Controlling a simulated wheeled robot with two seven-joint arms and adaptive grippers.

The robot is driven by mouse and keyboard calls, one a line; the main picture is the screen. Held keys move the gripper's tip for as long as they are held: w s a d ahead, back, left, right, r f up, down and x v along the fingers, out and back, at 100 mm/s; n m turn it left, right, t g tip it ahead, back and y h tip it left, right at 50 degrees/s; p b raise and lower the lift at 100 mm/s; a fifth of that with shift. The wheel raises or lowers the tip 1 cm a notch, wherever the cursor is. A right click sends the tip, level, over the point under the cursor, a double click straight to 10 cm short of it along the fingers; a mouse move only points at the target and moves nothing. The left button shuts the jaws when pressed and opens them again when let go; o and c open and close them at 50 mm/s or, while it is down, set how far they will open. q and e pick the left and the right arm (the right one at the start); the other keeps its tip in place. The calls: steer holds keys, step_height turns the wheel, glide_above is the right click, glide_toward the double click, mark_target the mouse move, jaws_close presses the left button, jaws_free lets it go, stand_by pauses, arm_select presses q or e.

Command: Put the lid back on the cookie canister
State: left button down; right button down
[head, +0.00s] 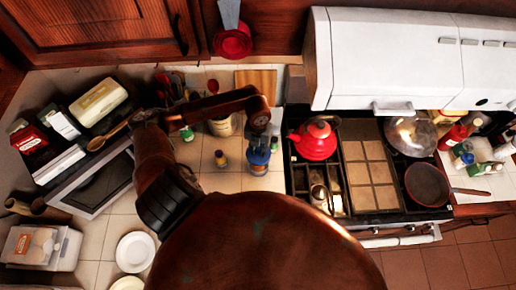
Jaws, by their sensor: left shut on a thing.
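My left gripper (259,143) reaches in from the left over the counter, left of the stove. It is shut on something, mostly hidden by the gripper. A small blue container (258,162) is directly below the fingers; I cannot tell whether the gripper touches it or whether it is the cookie canister. The lid cannot be made out. A clear box (40,247) with pale contents and an orange label stands at the lower left; its contents are too small to identify. My right gripper is not in view.
A red kettle (315,139) and a frying pan (427,185) are on the stove (355,208). A small bottle (221,159) and a cream crock (222,125) stand left of the gripper. White plates (135,252) are at the lower left. A microwave (100,187) is at the left.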

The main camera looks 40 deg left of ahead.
arm_select(q)
steer(key=shift+f+b, duration=0.85)
steer(key=shift+f, duration=0.75)
steer(key=shift+f+b, duration=1.2)
steer(key=shift+f, duration=0.4)
steer(key=shift+f+b, duration=0.15)
steer(key=shift+b, duration=0.5)
stand_by(0.4)
steer(key=c, duration=1.6)
jaws_free()
